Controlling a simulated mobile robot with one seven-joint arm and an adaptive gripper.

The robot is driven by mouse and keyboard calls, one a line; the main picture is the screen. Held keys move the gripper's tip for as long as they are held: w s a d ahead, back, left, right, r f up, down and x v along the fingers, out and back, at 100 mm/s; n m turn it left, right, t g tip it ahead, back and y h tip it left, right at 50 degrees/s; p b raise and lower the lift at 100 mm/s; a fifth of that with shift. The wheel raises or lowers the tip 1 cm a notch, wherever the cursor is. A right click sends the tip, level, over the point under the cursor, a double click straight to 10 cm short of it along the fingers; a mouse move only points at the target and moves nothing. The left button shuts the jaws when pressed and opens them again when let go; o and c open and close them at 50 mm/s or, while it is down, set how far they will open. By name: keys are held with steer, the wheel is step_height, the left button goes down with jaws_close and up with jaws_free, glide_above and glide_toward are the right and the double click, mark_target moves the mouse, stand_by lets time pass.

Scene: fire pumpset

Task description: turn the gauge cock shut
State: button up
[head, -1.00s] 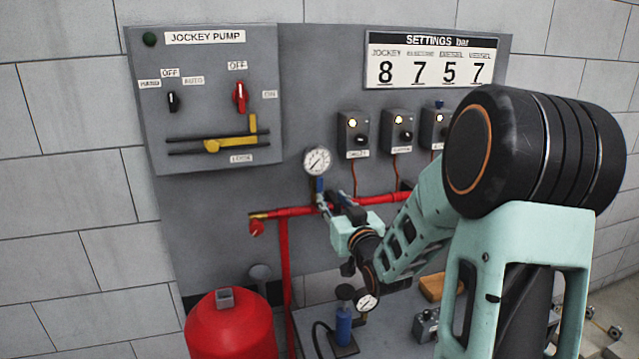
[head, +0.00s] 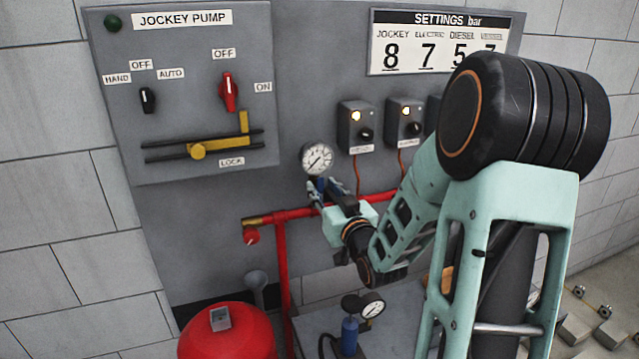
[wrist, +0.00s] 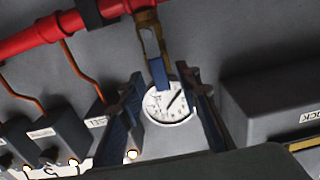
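The gauge cock shows in the wrist view as a brass fitting (wrist: 150,38) on the red pipe, with a blue handle (wrist: 158,74) in line with it, pointing toward the round white gauge (wrist: 168,103). In the head view the gauge (head: 317,158) stands above the pipe, and my gripper largely hides the cock below it. My gripper (head: 323,187) is just under the gauge. In the wrist view its two fingers (wrist: 161,77) are apart, one on each side of the blue handle, with gaps visible. Contact with the handle does not show.
The red pipe (head: 292,214) runs below the gauge. Control boxes (head: 357,127) with lit lamps are to the right. The jockey pump panel (head: 190,100) is to the left. A red vessel (head: 228,335) and a blue hand pump with its own gauge (head: 372,305) stand below.

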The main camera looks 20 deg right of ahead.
stand_by(0.3)
jaws_close()
